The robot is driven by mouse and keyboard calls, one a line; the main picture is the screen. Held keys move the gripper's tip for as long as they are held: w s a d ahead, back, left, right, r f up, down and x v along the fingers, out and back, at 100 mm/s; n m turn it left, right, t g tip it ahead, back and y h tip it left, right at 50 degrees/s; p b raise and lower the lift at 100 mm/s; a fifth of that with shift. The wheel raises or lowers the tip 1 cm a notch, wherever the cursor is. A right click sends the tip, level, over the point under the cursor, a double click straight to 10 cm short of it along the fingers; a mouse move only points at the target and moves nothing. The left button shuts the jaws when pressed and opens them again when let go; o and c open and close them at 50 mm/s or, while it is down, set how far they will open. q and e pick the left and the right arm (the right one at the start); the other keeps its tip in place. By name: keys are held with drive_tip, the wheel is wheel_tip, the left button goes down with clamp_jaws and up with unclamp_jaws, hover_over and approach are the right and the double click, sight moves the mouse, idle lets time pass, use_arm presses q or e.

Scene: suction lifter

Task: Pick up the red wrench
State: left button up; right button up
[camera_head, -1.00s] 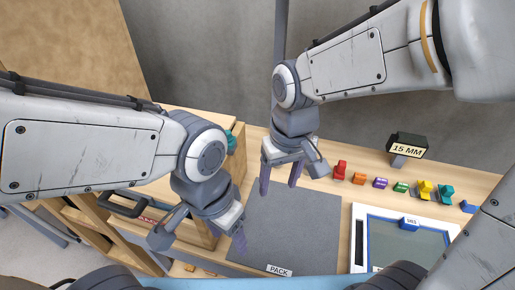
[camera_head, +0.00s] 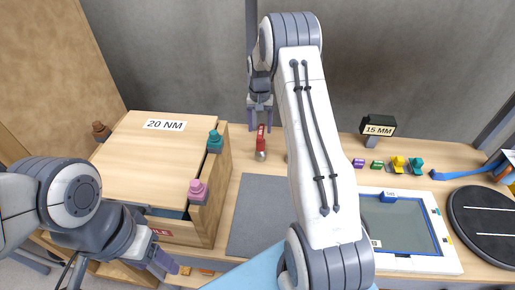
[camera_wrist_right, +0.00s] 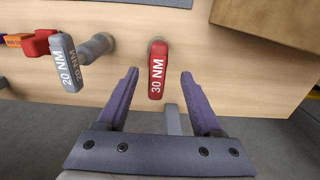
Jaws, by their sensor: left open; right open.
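The red wrench (camera_wrist_right: 157,70), a red-handled tool marked 30 NM with a grey round end, shows in the right wrist view. In the head view it (camera_head: 261,136) is at the back of the table. My right gripper (camera_wrist_right: 160,75) is open and empty, its purple fingertips on either side of the wrench's lower end in the picture. I cannot tell whether they are level with it. The right gripper also shows in the head view (camera_head: 260,124), over the wrench. My left gripper (camera_head: 162,264) is open and empty at the lower left, partly hidden by its own wrist.
A grey tool marked 20 NM (camera_wrist_right: 68,65) stands left of the wrench. A red block (camera_wrist_right: 38,43) is beyond it. A wooden box (camera_head: 150,150) with teal and pink knobs is at left. The dark mat (camera_head: 262,215) is bare. A tray (camera_head: 415,263) is at right.

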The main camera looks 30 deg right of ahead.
sight(261, 145)
drive_tip(key=shift+f, duration=0.4)
drive_tip(key=f+p, duration=0.1)
drive_tip(key=f, duration=0.1)
drive_tip(key=f+p, duration=0.1)
drive_tip(key=f, duration=0.1)
drive_tip(key=shift+s+d+f+p, duration=0.15)
drive_tip(key=shift+d+f+p, duration=0.05)
drive_tip(key=shift+f+p, duration=0.2)
drive_tip(key=shift+f, duration=0.3)
clamp_jaws()
